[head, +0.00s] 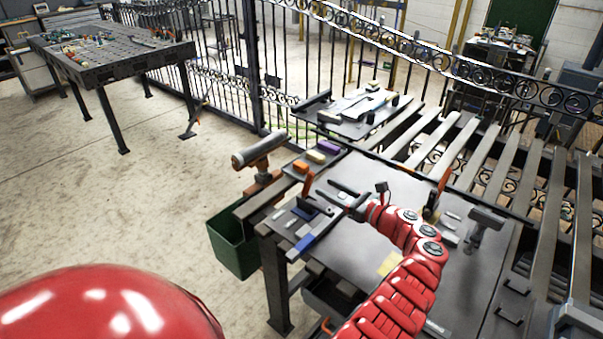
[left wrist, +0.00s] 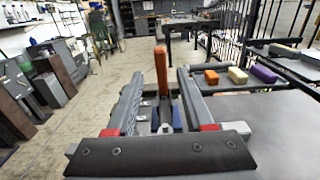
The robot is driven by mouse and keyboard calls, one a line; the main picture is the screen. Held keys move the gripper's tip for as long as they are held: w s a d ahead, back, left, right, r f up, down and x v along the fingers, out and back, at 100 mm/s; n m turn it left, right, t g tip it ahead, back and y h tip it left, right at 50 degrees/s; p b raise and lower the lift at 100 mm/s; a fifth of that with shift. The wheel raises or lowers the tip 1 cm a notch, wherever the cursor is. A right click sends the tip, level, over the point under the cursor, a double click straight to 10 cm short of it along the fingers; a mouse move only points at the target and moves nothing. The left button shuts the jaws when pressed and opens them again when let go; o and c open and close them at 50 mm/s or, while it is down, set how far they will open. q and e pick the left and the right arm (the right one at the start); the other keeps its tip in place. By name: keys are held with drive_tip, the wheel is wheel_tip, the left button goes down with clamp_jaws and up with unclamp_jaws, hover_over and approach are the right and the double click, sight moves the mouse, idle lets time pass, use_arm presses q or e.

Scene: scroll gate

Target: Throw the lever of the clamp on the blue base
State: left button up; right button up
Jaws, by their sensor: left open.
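The clamp has an upright orange lever (head: 307,184) and a blue base (head: 311,206) near the left edge of the workbench. My left gripper (head: 324,187) is open and points at the clamp from the right. In the left wrist view the orange lever (left wrist: 161,72) stands upright between the two open fingers, with gaps on both sides. Part of the blue base (left wrist: 177,117) shows low between the fingers; the rest is hidden by the gripper. I cannot tell whether a finger touches the lever. My right gripper is not in view.
Orange (head: 300,166), yellow (head: 316,156) and purple (head: 328,147) blocks lie behind the clamp. A long blue and grey bar (head: 315,236) lies in front of it. Another orange-handled tool (head: 436,195) stands to the right. A green bin (head: 232,246) is at the bench's left.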

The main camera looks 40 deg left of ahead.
sight(307, 177)
use_arm(q)
drive_tip(key=a, duration=0.7)
drive_tip(key=w+a, duration=0.1)
drive_tip(key=a, duration=0.2)
drive_tip(key=shift+a, duration=0.35)
clamp_jaws()
idle(0.8)
